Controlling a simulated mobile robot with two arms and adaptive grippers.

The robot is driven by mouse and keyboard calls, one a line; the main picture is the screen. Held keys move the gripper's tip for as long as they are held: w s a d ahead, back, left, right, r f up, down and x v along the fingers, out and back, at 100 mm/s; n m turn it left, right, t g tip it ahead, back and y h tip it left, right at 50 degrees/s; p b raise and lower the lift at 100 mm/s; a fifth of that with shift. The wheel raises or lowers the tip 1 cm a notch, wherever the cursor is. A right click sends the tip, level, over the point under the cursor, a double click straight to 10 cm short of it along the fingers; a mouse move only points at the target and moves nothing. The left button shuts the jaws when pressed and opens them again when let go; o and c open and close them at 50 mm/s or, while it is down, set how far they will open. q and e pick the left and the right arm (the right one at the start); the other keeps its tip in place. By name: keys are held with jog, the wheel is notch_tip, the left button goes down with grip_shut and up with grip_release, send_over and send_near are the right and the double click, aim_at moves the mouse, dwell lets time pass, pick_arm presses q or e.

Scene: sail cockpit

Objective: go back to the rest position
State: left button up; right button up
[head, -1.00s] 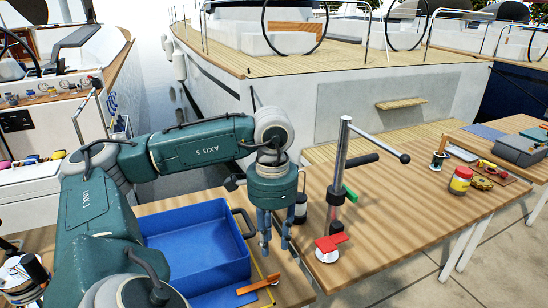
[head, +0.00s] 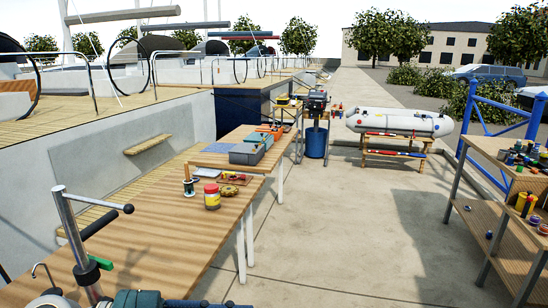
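A teal part of my arm (head: 138,299) shows at the bottom edge of the head view, left of centre, in front of the wooden workbench (head: 160,215). Dark narrow parts reach right from it along the edge. They may belong to my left gripper, but the frame cuts them off. No clear fingertips show, so I cannot tell if it is open or shut, and I see nothing held. My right gripper is out of view.
A metal post with a crank handle (head: 68,225) stands at the bench's left. A spool (head: 189,188) and a red-yellow jar (head: 212,197) stand further along. A grey bin (head: 247,153) sits beyond. Shelves (head: 510,205) stand right. The paved floor (head: 325,230) between is open.

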pick_arm(q)
jog(key=w+r+n+t+h, duration=0.2)
jog(key=w+r+n+t, duration=0.45)
jog(key=n, duration=0.75)
jog(key=w+a+f+n+t+y, duration=0.15)
jog(key=a+n+t+y, duration=0.3)
jog(key=n, duration=0.45)
jog(key=w+a+f+n+t+y, duration=0.1)
jog(key=w+a+n+t+y, duration=0.3)
jog(key=n, duration=0.6)
jog(key=s+a+f+n+g+y, duration=0.2)
jog(key=a+f+n+y, duration=0.2)
jog(key=f+n, duration=0.4)
jog(key=s+a+f+n+g+y, duration=0.2)
jog(key=a+f+n+y, duration=0.25)
jog(key=f+n, duration=0.35)
jog(key=s+d+f+n+g, duration=0.3)
jog(key=s+f+n+g, duration=0.9)
jog(key=s+f, duration=1.25)
jog(key=f, duration=2)
jog(key=s+a+f, duration=0.1)
jog(key=s+f, duration=0.7)
jog(key=f, duration=0.1)
jog(key=s+a+f+g, duration=0.1)
jog(key=s+a+f, duration=0.1)
jog(key=s+f, duration=0.7)
jog(key=shift+s+a+g, duration=0.25)
jog(key=shift+s+g, duration=0.05)
